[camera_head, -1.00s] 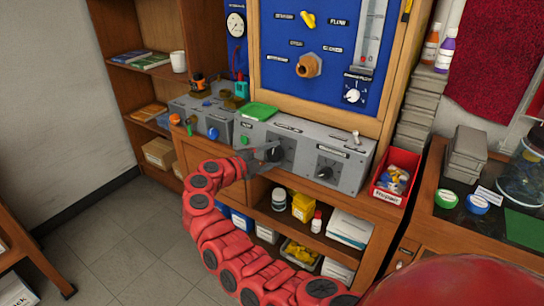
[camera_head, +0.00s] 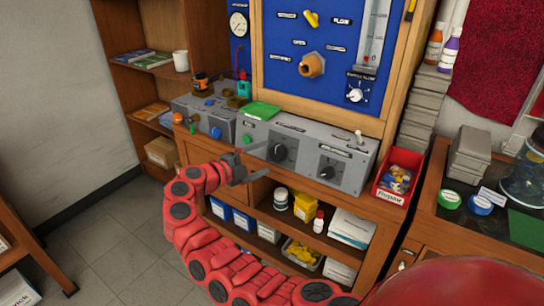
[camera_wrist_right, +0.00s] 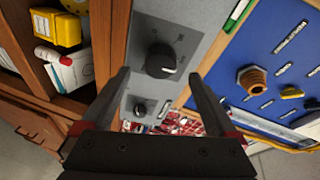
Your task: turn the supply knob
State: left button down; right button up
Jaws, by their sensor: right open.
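A grey control box (camera_head: 302,157) on the bench carries two black knobs. The left knob (camera_head: 281,152) is the nearer one to my right gripper (camera_head: 264,160), which is open and empty, a short way in front and to the left of it. In the right wrist view this knob (camera_wrist_right: 161,60) shows between and beyond the spread fingertips (camera_wrist_right: 158,75), apart from them, with a white pointer mark. The right knob (camera_head: 326,172) also shows in the wrist view (camera_wrist_right: 140,108). The box's labels are too small to read, so I cannot tell which is the supply knob.
A blue panel (camera_head: 290,85) with a brass fitting (camera_head: 312,65) stands behind the box. A smaller grey box (camera_head: 205,118) is to its left, a red bin (camera_head: 398,177) to its right. Shelves with bottles and boxes lie below. A green item (camera_head: 261,110) rests on top.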

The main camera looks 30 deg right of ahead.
jog(key=s+a+r, duration=0.1)
jog(key=a, duration=1)
jog(key=shift+s+a+r+b, duration=0.3)
jog(key=shift+a+b, duration=0.1)
